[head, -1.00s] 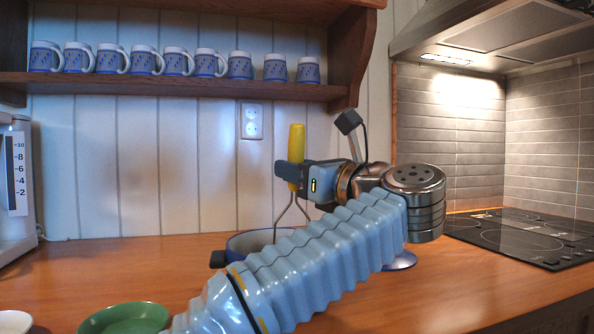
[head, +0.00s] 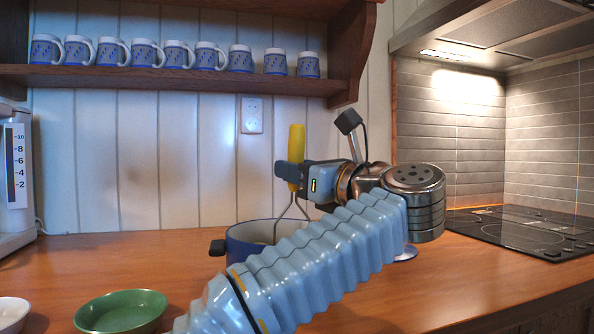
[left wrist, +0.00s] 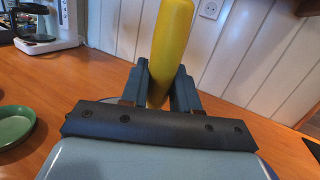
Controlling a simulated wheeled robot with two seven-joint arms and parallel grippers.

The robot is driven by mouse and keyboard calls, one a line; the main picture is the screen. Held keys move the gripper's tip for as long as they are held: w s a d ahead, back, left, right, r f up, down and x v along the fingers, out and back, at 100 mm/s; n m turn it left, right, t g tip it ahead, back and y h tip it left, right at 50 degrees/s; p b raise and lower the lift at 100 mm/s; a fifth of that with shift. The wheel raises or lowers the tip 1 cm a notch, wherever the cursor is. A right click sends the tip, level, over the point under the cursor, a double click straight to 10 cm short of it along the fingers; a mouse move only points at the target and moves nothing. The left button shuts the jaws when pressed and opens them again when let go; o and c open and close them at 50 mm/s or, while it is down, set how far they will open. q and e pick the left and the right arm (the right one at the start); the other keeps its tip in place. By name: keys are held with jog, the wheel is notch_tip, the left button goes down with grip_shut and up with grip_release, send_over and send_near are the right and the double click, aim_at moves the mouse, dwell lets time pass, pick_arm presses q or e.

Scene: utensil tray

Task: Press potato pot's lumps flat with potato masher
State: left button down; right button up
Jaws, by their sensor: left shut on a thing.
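The potato masher (head: 296,150) has a yellow handle and thin wire legs, and stands about upright. My left gripper (head: 291,175) is shut on the lower part of its handle. In the left wrist view the fingers (left wrist: 160,88) grip the yellow handle (left wrist: 172,45) from both sides. The blue pot (head: 239,251) with a dark side handle stands on the counter, partly behind my left arm. The wire legs run down behind the pot's near side or my arm, so the masher's head and the lumps are hidden. My right gripper is not in view.
A green bowl (head: 122,311) and a white dish (head: 12,311) stand at the front left. A white appliance (head: 14,185) stands at the left edge. A cooktop (head: 520,234) is at the right. Mugs line the shelf (head: 170,82) above. The counter right of my arm is clear.

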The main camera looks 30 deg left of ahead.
aim_at(303, 144)
pick_arm(q)
jog(key=shift+f+b, duration=0.2)
jog(key=shift+b, duration=0.15)
dwell(0.7)
jog(key=shift+r+p, duration=1.7)
jog(key=shift+r, duration=0.65)
notch_tip(303, 144, up, 5)
jog(key=p, duration=0.4)
jog(key=shift+r, duration=0.2)
jog(key=shift+f, duration=0.1)
